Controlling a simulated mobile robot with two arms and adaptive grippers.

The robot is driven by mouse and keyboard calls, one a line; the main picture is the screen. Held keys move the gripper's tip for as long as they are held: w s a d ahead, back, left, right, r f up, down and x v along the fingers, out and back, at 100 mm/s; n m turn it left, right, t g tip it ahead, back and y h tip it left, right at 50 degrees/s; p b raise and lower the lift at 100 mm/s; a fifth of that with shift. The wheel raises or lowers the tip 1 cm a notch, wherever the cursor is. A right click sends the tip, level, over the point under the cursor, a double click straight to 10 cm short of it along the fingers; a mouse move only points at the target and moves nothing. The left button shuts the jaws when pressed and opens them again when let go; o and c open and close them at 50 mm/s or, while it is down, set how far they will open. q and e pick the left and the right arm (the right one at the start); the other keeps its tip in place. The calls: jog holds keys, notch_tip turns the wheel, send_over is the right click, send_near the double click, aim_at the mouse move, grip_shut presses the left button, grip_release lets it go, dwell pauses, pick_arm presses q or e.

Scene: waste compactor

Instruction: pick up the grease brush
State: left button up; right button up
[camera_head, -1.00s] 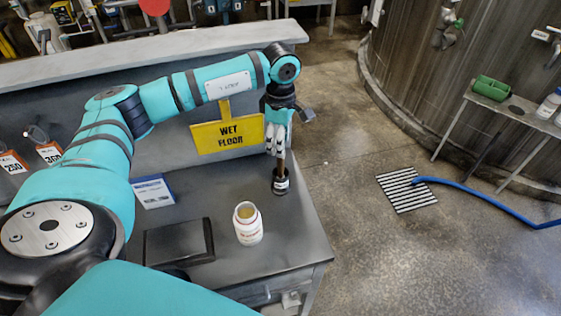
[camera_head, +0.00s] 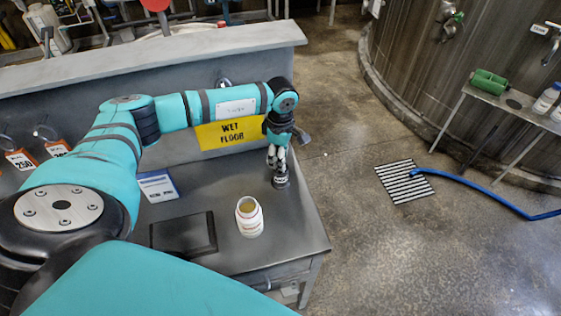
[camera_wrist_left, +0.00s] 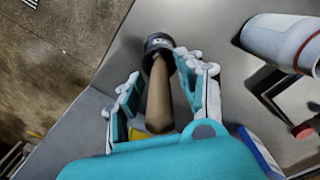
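The grease brush stands upright near the right end of the grey bench; its dark, labelled lower end (camera_head: 281,182) shows under my left gripper (camera_head: 276,157). In the left wrist view its brown wooden handle (camera_wrist_left: 160,95) runs between the fingers of the left gripper (camera_wrist_left: 165,85), with the dark round end beyond the fingertips. The fingers are apart, one on each side of the handle, and a gap shows on the left side. Whether the right-hand finger touches is unclear. My right gripper is not in view.
A white jar (camera_head: 249,217) stands open on the bench (camera_head: 290,240) near the brush, with a flat black case (camera_head: 184,234) to its left. A blue-and-white card (camera_head: 157,186) and a yellow wet floor sign (camera_head: 230,134) are behind.

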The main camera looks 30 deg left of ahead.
pick_arm(q)
grip_shut()
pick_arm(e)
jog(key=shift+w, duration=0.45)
pick_arm(q)
notch_tip(320, 180, up, 9)
jog(key=b, duration=0.3)
jog(key=shift+b, duration=0.35)
jog(key=shift+r, duration=0.5)
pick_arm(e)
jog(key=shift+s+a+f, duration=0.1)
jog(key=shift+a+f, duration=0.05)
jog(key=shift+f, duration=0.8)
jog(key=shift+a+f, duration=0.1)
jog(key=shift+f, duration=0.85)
